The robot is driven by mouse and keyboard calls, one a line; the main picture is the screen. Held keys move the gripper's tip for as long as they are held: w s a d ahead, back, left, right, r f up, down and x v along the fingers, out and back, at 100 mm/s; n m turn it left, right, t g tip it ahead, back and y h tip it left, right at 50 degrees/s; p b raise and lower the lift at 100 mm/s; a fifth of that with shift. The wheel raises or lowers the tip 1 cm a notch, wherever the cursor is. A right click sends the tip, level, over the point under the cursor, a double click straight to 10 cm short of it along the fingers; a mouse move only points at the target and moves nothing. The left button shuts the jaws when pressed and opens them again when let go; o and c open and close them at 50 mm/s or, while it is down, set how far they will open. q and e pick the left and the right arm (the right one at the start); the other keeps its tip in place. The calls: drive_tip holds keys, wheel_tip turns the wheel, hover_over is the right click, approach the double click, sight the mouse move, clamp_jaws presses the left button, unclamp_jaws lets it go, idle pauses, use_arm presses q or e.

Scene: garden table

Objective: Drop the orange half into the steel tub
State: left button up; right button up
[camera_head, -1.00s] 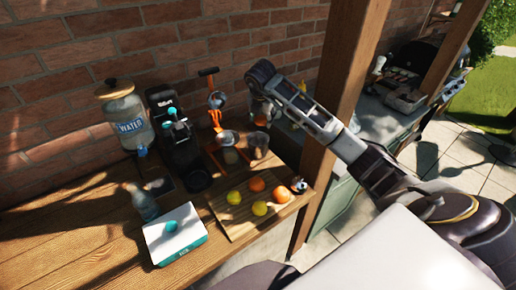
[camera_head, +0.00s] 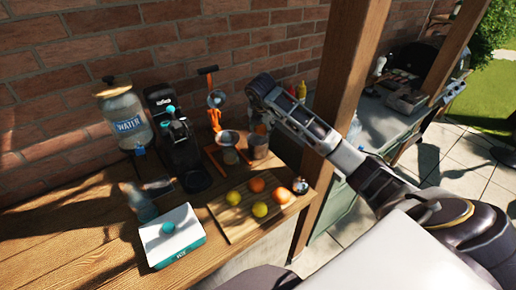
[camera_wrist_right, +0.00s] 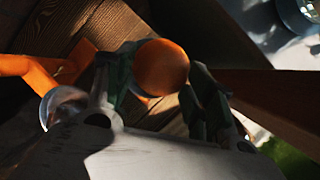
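My right gripper (camera_head: 262,124) hangs fingers-down above and near the steel tub (camera_head: 258,150), to the right of the orange-framed juicer (camera_head: 214,116). In the right wrist view, the orange half (camera_wrist_right: 162,66) sits between the two dark fingers of my right gripper (camera_wrist_right: 163,85), which are closed on it. Its rounded orange skin faces the camera and the cut face is hidden. In the head view the orange half cannot be made out. The inside of the tub is hidden from the head camera. My left gripper is not in view.
A cutting board (camera_head: 226,222) with several lemons and oranges lies in front. A black machine (camera_head: 178,140), a water dispenser (camera_head: 124,115) and a white-and-teal box (camera_head: 174,238) stand to the left. A wooden post (camera_head: 338,90) rises close right of my right gripper.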

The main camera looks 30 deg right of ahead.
drive_tip(key=o, duration=0.5)
drive_tip(key=v, duration=1.2)
drive_tip(key=shift+s+a+f, duration=0.1)
drive_tip(key=shift+a, duration=0.05)
idle(1.0)
